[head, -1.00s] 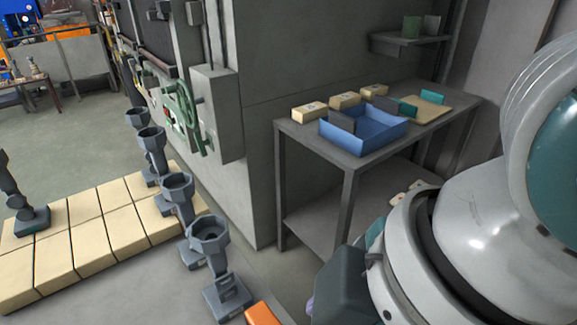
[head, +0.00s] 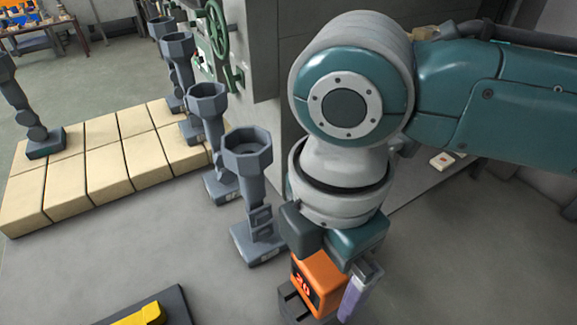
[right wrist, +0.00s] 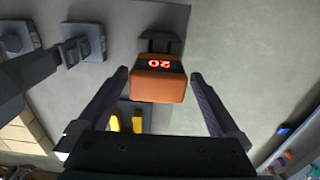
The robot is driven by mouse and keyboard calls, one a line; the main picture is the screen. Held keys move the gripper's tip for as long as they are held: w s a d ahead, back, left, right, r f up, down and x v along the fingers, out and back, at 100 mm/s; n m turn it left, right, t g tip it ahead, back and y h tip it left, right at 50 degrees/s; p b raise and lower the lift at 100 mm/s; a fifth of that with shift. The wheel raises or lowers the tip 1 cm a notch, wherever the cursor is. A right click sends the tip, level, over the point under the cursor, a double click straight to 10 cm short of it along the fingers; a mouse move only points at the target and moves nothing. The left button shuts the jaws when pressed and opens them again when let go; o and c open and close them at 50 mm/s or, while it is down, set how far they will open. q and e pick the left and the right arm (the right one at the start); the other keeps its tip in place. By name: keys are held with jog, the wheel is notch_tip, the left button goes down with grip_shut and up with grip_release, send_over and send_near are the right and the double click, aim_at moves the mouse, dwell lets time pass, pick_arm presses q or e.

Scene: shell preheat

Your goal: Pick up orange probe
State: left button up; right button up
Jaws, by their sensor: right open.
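The orange probe (head: 320,280) is a boxy body with glowing red digits, standing on a dark base at the bottom of the head view. It also shows in the right wrist view (right wrist: 158,88), ahead of the hand and between the finger lines. My right gripper (head: 328,272) is open above and around the probe, pointing down. In the right wrist view its two dark fingers (right wrist: 159,76) stand apart, with gaps visible on both sides of the probe. In the head view, the hand hides part of the probe's top. My left gripper is in neither view.
Grey cup-topped stands (head: 253,190) form a row just left of the probe. Pale blocks (head: 105,160) lie in a grid further left. A yellow item (head: 143,313) rests on a dark plate at the bottom. Bare grey floor (head: 460,265) lies to the right.

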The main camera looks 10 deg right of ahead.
jog(key=shift+a+f, duration=0.1)
jog(key=shift+f, duration=1.45)
jog(key=shift+c, duration=0.4)
jog(key=shift+w, duration=0.1)
jog(key=c, duration=1.3)
jog(key=shift+r, duration=0.15)
